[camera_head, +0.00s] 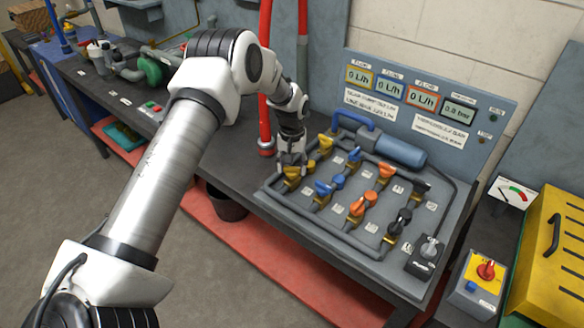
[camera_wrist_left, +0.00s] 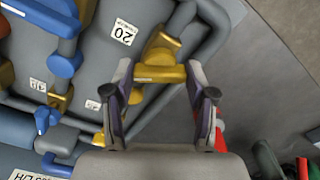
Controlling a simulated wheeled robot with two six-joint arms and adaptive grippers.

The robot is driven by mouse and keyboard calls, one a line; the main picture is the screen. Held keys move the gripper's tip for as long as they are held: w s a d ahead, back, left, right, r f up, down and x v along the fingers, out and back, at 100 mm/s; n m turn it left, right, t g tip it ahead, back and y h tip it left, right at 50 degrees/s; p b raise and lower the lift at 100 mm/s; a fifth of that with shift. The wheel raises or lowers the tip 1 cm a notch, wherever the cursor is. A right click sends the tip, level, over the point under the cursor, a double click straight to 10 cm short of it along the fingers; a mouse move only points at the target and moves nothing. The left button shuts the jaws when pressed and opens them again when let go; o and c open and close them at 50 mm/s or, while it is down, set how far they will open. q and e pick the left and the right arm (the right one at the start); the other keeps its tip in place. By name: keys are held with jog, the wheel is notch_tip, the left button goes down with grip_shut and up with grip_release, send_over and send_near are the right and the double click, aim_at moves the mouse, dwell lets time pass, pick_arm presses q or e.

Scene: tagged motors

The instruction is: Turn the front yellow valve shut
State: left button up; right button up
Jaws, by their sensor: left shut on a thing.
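The front yellow valve (camera_head: 291,184) sits at the near left corner of the grey pipe panel (camera_head: 262,193). My left gripper (camera_head: 291,163) reaches down onto it from above. In the left wrist view its yellow handle (camera_wrist_left: 160,74) lies crosswise between the two fingers of my left gripper (camera_wrist_left: 160,68), which is shut on it. The brass valve body shows just beyond the handle. A second yellow valve (camera_head: 325,143) stands farther back on the same panel. My right gripper is in neither view.
Blue valves (camera_head: 323,188), orange valves (camera_head: 357,208) and black valves (camera_head: 398,222) stand to the right on the panel. Behind it, a display board (camera_head: 405,108) shows 0 L/h on three readouts. A red vertical pipe (camera_head: 265,90) stands close to my left arm.

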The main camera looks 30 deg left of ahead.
aim_at(292, 167)
pick_arm(q)
jog(key=m, duration=0.3)
jog(key=m+b, duration=0.1)
jog(key=m, duration=0.1)
jog(key=shift+s+f+m, duration=0.15)
jog(key=shift+f+m, duration=0.05)
jog(key=shift+m, duration=0.2)
dwell(0.3)
jog(key=o, duration=1)
jog(key=shift+o, duration=0.8)
jog(key=shift+w, duration=0.2)
jog(key=shift+r, duration=0.1)
notch_tip(292, 167, up, 12)
